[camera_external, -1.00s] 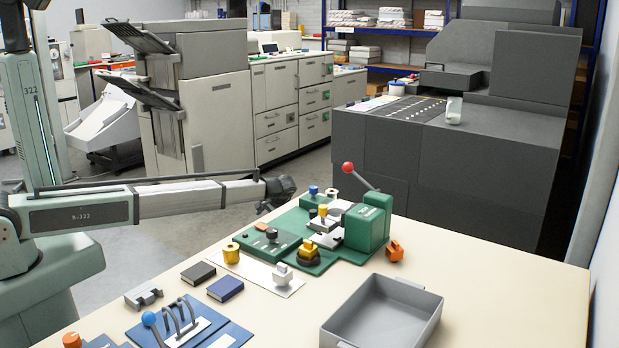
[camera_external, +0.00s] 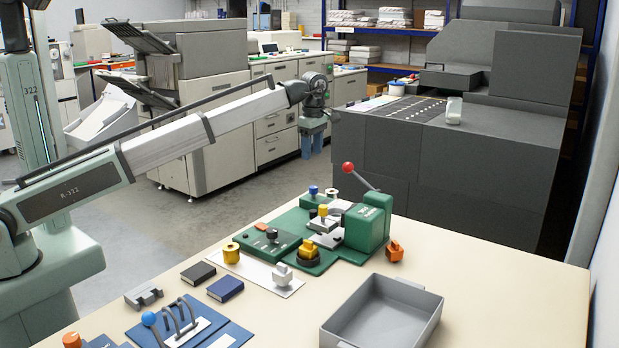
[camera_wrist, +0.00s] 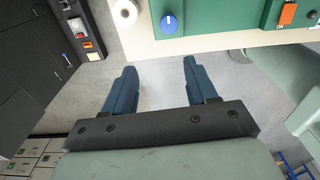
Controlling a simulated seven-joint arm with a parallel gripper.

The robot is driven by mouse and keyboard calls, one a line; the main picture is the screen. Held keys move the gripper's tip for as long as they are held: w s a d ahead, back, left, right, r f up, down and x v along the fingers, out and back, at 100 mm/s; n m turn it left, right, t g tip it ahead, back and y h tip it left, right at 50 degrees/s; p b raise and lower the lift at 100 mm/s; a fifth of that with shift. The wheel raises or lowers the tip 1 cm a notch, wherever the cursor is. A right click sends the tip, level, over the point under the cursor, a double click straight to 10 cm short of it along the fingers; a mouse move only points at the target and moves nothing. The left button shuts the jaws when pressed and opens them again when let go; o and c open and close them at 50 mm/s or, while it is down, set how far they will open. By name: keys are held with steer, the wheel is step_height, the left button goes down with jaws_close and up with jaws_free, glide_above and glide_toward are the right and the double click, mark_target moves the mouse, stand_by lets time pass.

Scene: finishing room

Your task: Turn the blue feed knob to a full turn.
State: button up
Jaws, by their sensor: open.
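The blue feed knob (camera_external: 313,191) stands at the back left corner of the green machine (camera_external: 338,258) on the table. In the wrist view the blue knob (camera_wrist: 170,23) is a round blue disc with a short white mark, near the top edge of the picture. My gripper (camera_external: 313,150) hangs above and behind the knob, clear of it, with its fingers pointing down. In the wrist view my gripper (camera_wrist: 158,75) has its two blue fingers wide apart, with only floor between them. The knob lies beyond the fingertips, between their lines.
A white roll (camera_wrist: 124,13) lies beside the knob. A lever with a red ball (camera_external: 348,168) rises to the right. A yellow knob (camera_external: 322,210), a black knob (camera_external: 272,234) and a grey tray (camera_external: 430,302) are also on the table. The air around my gripper is clear.

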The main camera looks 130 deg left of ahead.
mark_target(314, 187)
steer(key=shift+n, duration=0.6)
steer(key=f, duration=0.3)
steer(key=w+d+f, duration=0.1)
steer(key=f, duration=0.3)
steer(key=w+f, duration=0.1)
steer(key=f, duration=0.3)
steer(key=shift+d, duration=0.4)
steer(key=shift+c, duration=0.3)
steer(key=c, duration=1)
steer(key=shift+m, duration=0.4)
